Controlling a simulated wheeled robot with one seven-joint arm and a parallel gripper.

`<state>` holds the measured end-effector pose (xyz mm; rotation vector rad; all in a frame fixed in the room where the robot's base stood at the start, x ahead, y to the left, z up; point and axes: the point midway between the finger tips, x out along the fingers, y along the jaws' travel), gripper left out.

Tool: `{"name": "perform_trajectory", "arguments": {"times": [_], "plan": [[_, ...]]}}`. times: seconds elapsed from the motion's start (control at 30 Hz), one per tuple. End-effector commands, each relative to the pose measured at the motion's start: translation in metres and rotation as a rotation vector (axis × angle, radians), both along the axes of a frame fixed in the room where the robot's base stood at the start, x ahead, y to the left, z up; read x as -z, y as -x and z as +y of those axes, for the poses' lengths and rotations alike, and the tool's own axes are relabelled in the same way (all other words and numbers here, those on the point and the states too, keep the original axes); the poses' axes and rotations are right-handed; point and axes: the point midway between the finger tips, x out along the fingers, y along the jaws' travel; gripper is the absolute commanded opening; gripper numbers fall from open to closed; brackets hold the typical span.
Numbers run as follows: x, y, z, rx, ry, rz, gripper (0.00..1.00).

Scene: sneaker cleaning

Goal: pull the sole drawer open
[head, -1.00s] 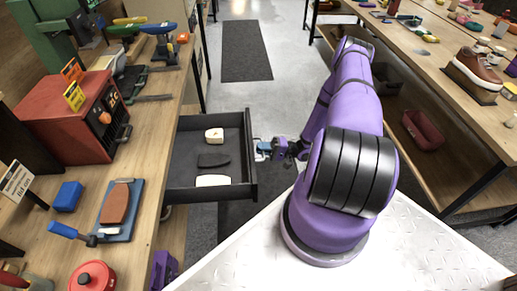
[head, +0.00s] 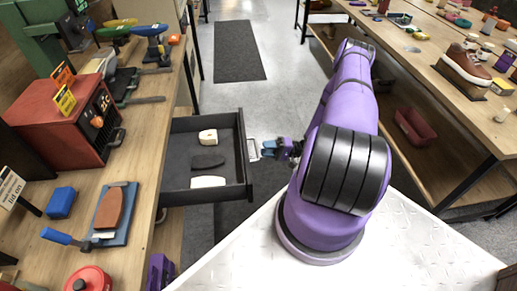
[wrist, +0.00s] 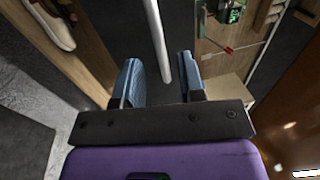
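The sole drawer (head: 247,190) is a dark drawer that stands pulled out from under the left bench. A pale block (head: 208,136), a dark sole (head: 208,161) and a cream sole (head: 208,182) lie in it. Its light metal handle (head: 253,149) is on the drawer's right-hand front; the bar also shows in the wrist view (wrist: 157,40). My gripper (head: 268,149) is just right of the handle and looks clear of it in the head view. In the wrist view my gripper (wrist: 161,80) has its blue fingers spread, with the bar in line with the gap.
The left bench (head: 150,120) carries a red box (head: 70,125), a blue block (head: 60,202), a board with a brown sole (head: 110,208) and a red pot (head: 88,280). A right bench (head: 440,90) holds shoes. Grey floor lies between them.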

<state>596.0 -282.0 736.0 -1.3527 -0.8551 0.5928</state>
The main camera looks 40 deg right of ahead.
Motion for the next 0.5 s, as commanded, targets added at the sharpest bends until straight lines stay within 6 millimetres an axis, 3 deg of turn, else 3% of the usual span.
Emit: {"name": "perform_trajectory", "arguments": {"times": [0.23,0.5], "plan": [[0.008,0.025,-0.035,0.002,0.000,0.000,0.36],[0.012,0.037,-0.050,0.000,0.000,0.001,0.36]]}}
